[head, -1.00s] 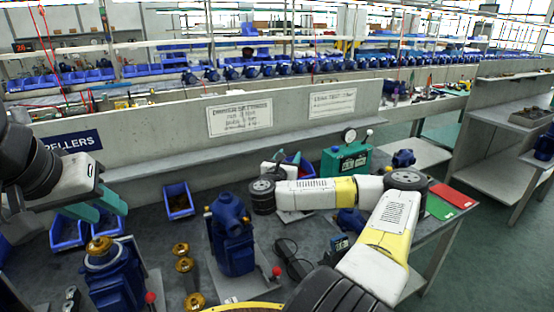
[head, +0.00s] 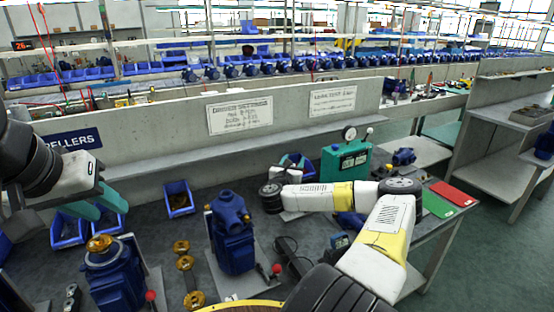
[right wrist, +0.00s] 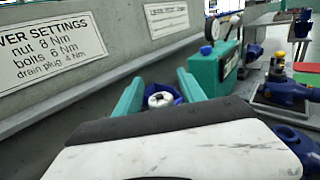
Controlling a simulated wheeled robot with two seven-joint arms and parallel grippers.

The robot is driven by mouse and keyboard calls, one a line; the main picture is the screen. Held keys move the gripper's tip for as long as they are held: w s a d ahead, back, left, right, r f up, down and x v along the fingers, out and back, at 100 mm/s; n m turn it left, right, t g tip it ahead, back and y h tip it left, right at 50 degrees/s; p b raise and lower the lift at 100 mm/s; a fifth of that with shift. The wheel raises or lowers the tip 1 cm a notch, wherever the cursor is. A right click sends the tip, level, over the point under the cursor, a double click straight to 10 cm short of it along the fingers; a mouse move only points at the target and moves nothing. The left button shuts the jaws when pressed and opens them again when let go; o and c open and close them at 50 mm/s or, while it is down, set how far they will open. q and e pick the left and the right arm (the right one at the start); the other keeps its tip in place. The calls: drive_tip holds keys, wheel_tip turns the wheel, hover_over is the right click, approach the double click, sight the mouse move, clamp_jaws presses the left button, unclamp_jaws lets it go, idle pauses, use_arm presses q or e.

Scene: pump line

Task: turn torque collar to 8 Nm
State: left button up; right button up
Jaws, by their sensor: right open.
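I cannot make out a torque collar or its scale in either view. A dark tool-like thing (head: 287,246) lies on the bench right of the middle blue pump; it is too small to identify. My right gripper (head: 299,160) is at the back of the bench, partly hidden by its own hand. In the right wrist view its teal fingers (right wrist: 161,92) are apart, with a small white round piece (right wrist: 160,100) in view between them, not visibly gripped. My left gripper (head: 101,205) hangs near the blue bins at left, its teal fingers apart and empty.
A sign (right wrist: 48,45) reads nut 8 Nm, bolts 6 Nm, drain plug 4 Nm. Blue pumps (head: 233,235) and (head: 112,278), brass parts (head: 186,263) and a blue bin (head: 179,198) occupy the bench. A teal gauge box (head: 346,163) stands right of my right gripper.

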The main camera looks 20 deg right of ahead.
clamp_jaws()
idle(0.3)
drive_tip(key=shift+s+a+n+g+y, duration=0.3)
drive_tip(key=shift+a+n+g+y, duration=1)
drive_tip(key=shift+n+y, duration=3)
drive_tip(key=shift+s+a+n+g+y, duration=0.25)
drive_tip(key=shift+n+g+y, duration=2.55)
drive_tip(key=shift+y, duration=2.35)
drive_tip(key=shift+s+a+n+g+y, duration=0.3)
drive_tip(key=shift+a+n+g+y, duration=0.7)
drive_tip(key=shift+n+y, duration=3.6)
drive_tip(key=shift+s+d+f+g+y, duration=0.15)
drive_tip(key=shift+g+y, duration=0.1)
drive_tip(key=shift+g, duration=0.45)
